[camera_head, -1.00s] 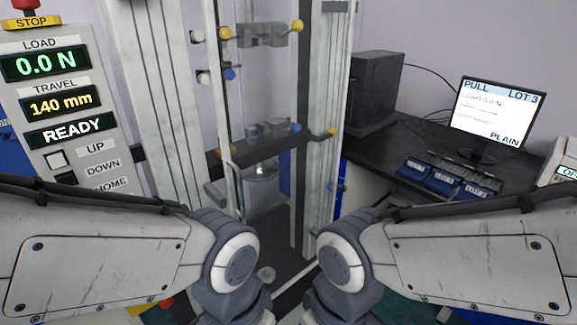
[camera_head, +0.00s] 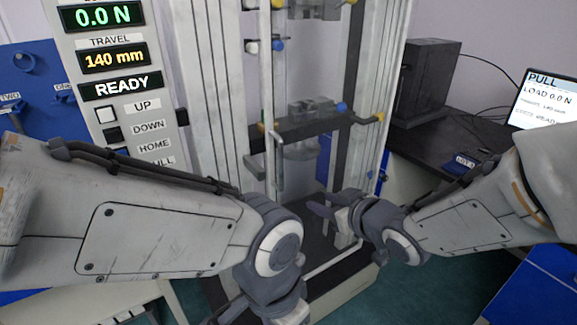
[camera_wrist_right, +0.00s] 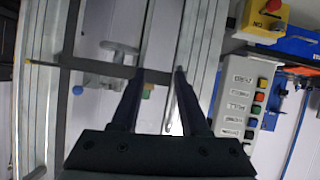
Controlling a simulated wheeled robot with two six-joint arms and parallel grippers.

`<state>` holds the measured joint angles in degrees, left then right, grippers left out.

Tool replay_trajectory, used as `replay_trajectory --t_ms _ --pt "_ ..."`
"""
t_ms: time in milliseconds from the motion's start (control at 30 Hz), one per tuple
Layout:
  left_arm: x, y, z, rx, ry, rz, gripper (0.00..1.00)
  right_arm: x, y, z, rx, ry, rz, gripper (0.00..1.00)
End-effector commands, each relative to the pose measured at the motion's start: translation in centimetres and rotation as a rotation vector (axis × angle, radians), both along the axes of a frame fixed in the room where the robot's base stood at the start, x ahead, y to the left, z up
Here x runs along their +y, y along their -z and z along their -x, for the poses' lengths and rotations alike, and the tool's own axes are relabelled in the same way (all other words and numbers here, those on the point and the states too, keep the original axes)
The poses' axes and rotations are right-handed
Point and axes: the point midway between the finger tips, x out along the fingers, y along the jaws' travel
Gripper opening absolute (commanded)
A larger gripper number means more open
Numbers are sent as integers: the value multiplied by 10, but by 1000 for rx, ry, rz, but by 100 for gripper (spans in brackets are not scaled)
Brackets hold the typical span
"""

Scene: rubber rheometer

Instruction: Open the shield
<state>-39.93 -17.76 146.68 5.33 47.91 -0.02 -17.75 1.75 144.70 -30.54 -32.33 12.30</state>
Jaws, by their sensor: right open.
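The shield is a clear panel on the front of the tall test machine (camera_head: 224,90); its outline is hard to see. A pale upright handle (camera_head: 279,165) shows on its left side. In the right wrist view a thin pale bar (camera_wrist_right: 170,112), which looks like this handle, shows between the fingers. My right gripper (camera_head: 328,212) is low in front of the machine, right of and below the handle. Its fingers (camera_wrist_right: 160,76) are apart and empty in the right wrist view. My left arm shows only down to its wrist; its gripper is out of frame.
A control panel (camera_head: 130,110) with displays and buttons stands left of the machine. A dark crossbar (camera_head: 315,128) with knobs and a clamp spans the columns. A dark bench (camera_head: 435,150) with a monitor (camera_head: 545,100) is at right.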

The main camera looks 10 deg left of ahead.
Motion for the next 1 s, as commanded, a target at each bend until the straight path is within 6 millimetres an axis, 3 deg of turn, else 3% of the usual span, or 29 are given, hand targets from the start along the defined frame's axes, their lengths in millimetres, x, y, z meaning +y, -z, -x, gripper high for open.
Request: replay_trajectory --t_ms 100,400,567,1000 --pt "0 13 0 0 0 0 50 9 -7 -12 -114 -86 -139 45" --pt "0 23 0 0 0 0 50 19 -36 -3 -253 -252 -383 45" --pt "0 21 0 0 0 0 50 27 -40 -7 -262 -270 -404 45" --pt "0 8 0 0 0 0 50 88 -41 -53 -262 -268 -401 45"
